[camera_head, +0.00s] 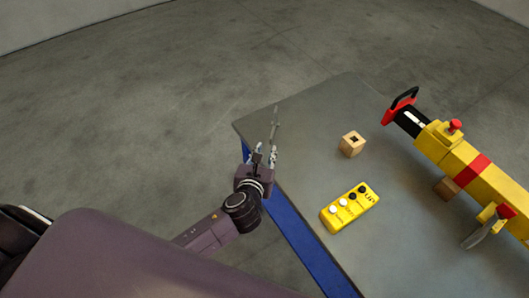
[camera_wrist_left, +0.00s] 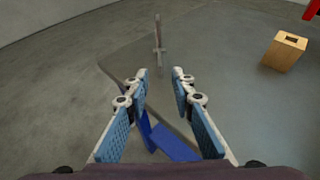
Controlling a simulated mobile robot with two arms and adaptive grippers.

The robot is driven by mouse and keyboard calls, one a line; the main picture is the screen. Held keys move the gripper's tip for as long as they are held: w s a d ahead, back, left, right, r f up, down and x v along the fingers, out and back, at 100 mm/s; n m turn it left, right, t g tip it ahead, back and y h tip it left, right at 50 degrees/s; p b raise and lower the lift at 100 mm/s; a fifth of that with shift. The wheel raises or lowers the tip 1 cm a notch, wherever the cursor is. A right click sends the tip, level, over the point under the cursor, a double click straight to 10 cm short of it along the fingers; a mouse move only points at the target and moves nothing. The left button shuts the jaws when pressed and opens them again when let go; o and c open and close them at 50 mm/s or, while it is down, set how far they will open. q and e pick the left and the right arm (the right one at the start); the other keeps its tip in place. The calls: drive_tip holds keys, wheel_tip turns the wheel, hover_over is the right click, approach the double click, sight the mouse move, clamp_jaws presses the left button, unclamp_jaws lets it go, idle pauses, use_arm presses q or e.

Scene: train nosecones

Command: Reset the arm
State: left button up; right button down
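My left gripper (camera_head: 264,153) is above the left edge of the table, its arm coming in from the lower left. In the left wrist view the two blue-padded fingers (camera_wrist_left: 160,77) stand apart with nothing between them. The grey table (camera_wrist_left: 225,75) and its blue frame show past and below the fingers. My right gripper is in neither view.
The grey table (camera_head: 310,115) holds a wooden block with a hole (camera_head: 353,144), a yellow control box (camera_head: 349,208) and a long yellow tool with a red band (camera_head: 460,160). A thin grey upright piece (camera_wrist_left: 158,38) stands just beyond the fingers. Floor left of the table is clear.

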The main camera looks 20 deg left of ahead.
use_arm(q)
drive_tip(key=shift+s+r, duration=0.2)
drive_tip(key=shift+s, duration=0.2)
